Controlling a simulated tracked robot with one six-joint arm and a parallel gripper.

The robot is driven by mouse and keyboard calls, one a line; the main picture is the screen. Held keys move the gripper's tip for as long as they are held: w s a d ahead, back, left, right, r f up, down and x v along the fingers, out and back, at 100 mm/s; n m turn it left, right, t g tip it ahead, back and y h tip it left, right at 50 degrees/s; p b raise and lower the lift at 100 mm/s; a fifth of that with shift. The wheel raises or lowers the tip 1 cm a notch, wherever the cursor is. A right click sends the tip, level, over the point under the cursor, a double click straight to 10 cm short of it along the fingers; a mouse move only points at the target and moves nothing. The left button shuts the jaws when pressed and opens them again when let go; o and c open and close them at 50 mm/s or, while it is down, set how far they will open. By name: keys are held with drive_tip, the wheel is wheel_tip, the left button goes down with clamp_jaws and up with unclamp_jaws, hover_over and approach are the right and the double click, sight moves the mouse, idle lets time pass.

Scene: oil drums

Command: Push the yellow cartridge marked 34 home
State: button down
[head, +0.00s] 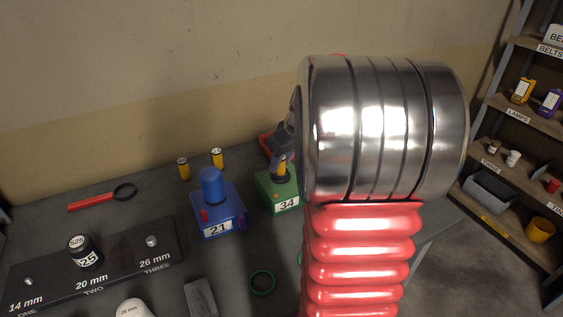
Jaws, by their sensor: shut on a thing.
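The green block marked 34 (278,192) stands on the dark bench, just left of my large arm. A yellow cartridge (282,170) stands upright at the top of this block, its lower end at or in the block's top. How deep it sits cannot be told, and no number on it can be read. My gripper (281,157) is shut on the upper part of this cartridge. My arm hides part of the gripper and what lies to the right of the block.
A blue block marked 21 (218,213) with a blue cylinder on top stands close left. Two yellow cartridges (183,169) (217,158) stand behind it. Shelves (530,130) stand at right.

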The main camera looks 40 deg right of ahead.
drive_tip(key=c, duration=1.4)
unclamp_jaws()
drive_tip(key=shift+s+f, duration=0.3)
drive_tip(key=shift+f, duration=0.55)
drive_tip(key=shift+c, duration=0.2)
drive_tip(key=shift+s+r, duration=0.1)
drive_tip(key=shift+r, duration=0.45)
drive_tip(key=shift+o, duration=0.4)
drive_tip(key=w+v, duration=0.1)
drive_tip(key=v, duration=1.3)
drive_tip(key=shift+r, duration=0.15)
